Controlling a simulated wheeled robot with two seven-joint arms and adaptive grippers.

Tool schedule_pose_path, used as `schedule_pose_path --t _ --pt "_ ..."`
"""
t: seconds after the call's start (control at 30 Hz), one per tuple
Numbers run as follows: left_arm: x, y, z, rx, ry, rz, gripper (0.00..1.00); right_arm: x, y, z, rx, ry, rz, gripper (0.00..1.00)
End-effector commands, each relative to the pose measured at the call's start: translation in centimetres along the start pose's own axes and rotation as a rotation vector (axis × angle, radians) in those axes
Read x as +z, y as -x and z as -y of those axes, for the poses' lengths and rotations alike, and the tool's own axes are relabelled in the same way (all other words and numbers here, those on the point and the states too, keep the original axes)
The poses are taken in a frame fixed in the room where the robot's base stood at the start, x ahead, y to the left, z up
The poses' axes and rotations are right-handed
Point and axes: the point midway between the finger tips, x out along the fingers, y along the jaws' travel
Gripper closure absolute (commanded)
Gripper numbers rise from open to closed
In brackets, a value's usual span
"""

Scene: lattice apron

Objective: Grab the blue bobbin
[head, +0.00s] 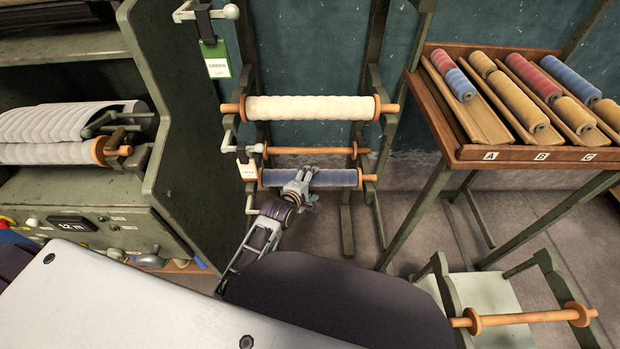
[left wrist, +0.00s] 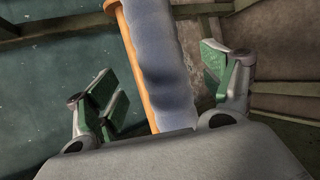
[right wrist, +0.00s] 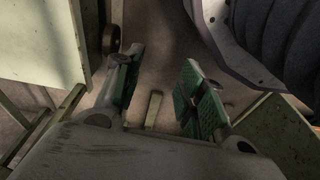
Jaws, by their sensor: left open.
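A blue roll (head: 335,178) with wooden end discs lies across the lowest bar of the rack. My left gripper (head: 298,188) is at this roll, over its left half. In the left wrist view, the blue roll (left wrist: 160,55) passes between the open, green-padded fingers, with visible gaps on both sides, so it is not clamped. A blue spool (head: 571,78) and a smaller blue one (head: 460,84) also lie on the slanted troughs at the right. My right gripper (right wrist: 160,82) is open and empty in the right wrist view. It is not visible in the head view.
A cream roll (head: 310,108) and a bare wooden bar (head: 312,151) sit above the blue roll. The wooden stand (head: 545,154) has lettered troughs with red, yellow and blue spools. A low stand with an empty spindle (head: 525,318) is at bottom right. A green machine panel (head: 190,120) is left of the rack.

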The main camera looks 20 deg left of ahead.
Motion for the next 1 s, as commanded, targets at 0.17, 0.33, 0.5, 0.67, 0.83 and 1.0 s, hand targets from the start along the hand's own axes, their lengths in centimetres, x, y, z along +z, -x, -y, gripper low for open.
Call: schedule_pose_path --t 0.17,0.33,0.5,0.67,0.83,1.0 --pt "0.0 -0.5 0.0 0.001 -0.001 0.0 0.18 -0.3 0.0 0.0 0.0 0.0 0.001 0.6" --pt "0.0 -1.5 0.1 0.001 -0.002 -0.001 0.18 -1.3 1.2 0.1 -0.002 0.002 -0.006 0.6" --pt "0.2 -2.7 0.2 0.0 -0.001 0.0 0.18 -1.8 3.0 0.6 -0.011 0.001 -0.002 0.6" --pt "0.2 -3.9 0.3 0.0 -0.002 0.0 0.18 -1.9 4.1 0.9 -0.017 0.003 0.004 0.6" --pt "0.2 -4.9 0.3 0.0 -0.001 -0.001 0.18 -2.1 5.1 1.1 -0.021 0.005 0.008 0.6" --pt "0.2 -5.2 0.2 0.001 -0.001 0.0 0.18 -2.1 5.5 1.1 -0.022 0.005 0.012 0.6"
